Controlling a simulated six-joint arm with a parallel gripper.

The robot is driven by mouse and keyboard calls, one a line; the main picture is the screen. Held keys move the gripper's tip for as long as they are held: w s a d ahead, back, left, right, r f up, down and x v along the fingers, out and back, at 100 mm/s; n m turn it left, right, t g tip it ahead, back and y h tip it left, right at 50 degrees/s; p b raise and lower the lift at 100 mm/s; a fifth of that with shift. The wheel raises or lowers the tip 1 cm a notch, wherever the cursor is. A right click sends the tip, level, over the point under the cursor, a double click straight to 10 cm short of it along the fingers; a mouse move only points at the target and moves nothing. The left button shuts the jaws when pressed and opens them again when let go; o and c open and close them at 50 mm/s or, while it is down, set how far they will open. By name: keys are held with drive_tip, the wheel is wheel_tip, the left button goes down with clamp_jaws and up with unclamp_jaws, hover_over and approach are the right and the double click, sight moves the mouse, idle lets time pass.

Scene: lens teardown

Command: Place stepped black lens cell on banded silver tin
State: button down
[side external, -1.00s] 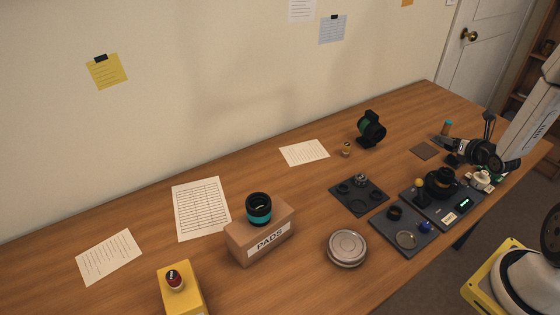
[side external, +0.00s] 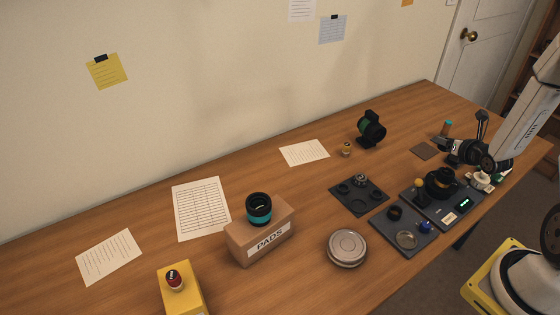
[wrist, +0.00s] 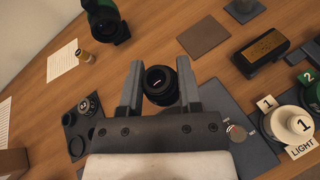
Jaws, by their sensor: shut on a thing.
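The stepped black lens cell (wrist: 160,86) is between the two fingers of my gripper (wrist: 158,90) in the wrist view, its round glass face toward the camera. My gripper is shut on it. In the side view my gripper (side external: 447,150) is at the right, near the back of the workbench; the held cell is too small and dark to make out clearly there. The banded silver tin (side external: 347,246) stands at the front middle of the bench, well left of my gripper, with nothing on its lid. The tin is not in the wrist view.
A dark parts tray (side external: 344,201) lies behind the tin. A grey mat with rings (side external: 389,236) and a black fixture (side external: 440,183) stand between the tin and my gripper. A PADS box (side external: 242,243) carries a teal-banded lens (side external: 258,210). A green-and-black lens (side external: 371,130) stands at the back.

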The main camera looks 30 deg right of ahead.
drive_tip(key=w+a+f, duration=0.2)
drive_tip(key=w+a, duration=0.3)
drive_tip(key=a, duration=0.5)
drive_tip(key=n+y, duration=0.2)
drive_tip(key=n, duration=0.1)
hover_over(349, 244)
drive_tip(key=w, duration=0.1)
drive_tip(key=shift+w+d+f+t, duration=0.1)
drive_tip(key=shift+d+f+t, duration=0.1)
drive_tip(key=shift+f, duration=0.45)
drive_tip(key=shift+w+d+f+t, duration=0.1)
drive_tip(key=shift+d+f+t, duration=0.1)
drive_tip(key=shift+f, duration=0.4)
drive_tip(key=shift+s+a+r, duration=0.15)
drive_tip(key=shift+s+a, duration=0.3)
drive_tip(key=shift+s, duration=0.25)
drive_tip(key=shift+f, duration=2.55)
